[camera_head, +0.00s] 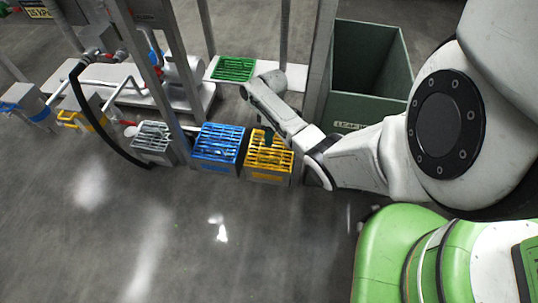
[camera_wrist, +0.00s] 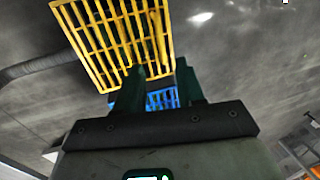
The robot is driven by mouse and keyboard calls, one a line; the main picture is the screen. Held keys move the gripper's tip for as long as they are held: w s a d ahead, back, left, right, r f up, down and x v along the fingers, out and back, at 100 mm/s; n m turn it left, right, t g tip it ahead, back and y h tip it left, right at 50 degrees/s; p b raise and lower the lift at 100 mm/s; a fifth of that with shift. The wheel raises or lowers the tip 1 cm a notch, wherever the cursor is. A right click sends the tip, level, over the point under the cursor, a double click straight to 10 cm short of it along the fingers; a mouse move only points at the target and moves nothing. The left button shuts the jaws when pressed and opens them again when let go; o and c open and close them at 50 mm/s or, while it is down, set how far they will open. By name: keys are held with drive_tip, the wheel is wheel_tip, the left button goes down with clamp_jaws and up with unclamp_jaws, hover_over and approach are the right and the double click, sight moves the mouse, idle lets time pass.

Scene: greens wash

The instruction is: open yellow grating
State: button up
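The yellow grating (camera_head: 268,158) lies on top of a box at the right end of a row on the floor. In the wrist view the yellow grating (camera_wrist: 115,35) fills the upper left, with its near edge by my fingertips. My gripper (camera_head: 268,136) reaches down over the far part of the grating. In the wrist view my gripper (camera_wrist: 158,78) has its two dark fingers apart, with no object visibly clamped between them. The left finger overlaps the grating's edge. Whether the fingers touch the bars, I cannot tell.
A blue-grated box (camera_head: 218,144) stands directly left of the yellow one. A green grating (camera_head: 233,69) lies behind, and a large green bin (camera_head: 368,75) stands back right. Metal posts (camera_head: 318,70) rise behind the row. The front floor is clear.

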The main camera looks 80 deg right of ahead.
drive_tip(key=b, duration=0.5)
hover_over(269, 152)
drive_tip(key=s+a, duration=0.1)
drive_tip(key=a, duration=0.3)
wheel_tip(269, 152, down, 9)
drive_tip(key=shift+a+r, duration=0.1)
clamp_jaws()
drive_tip(key=shift+p, duration=0.3)
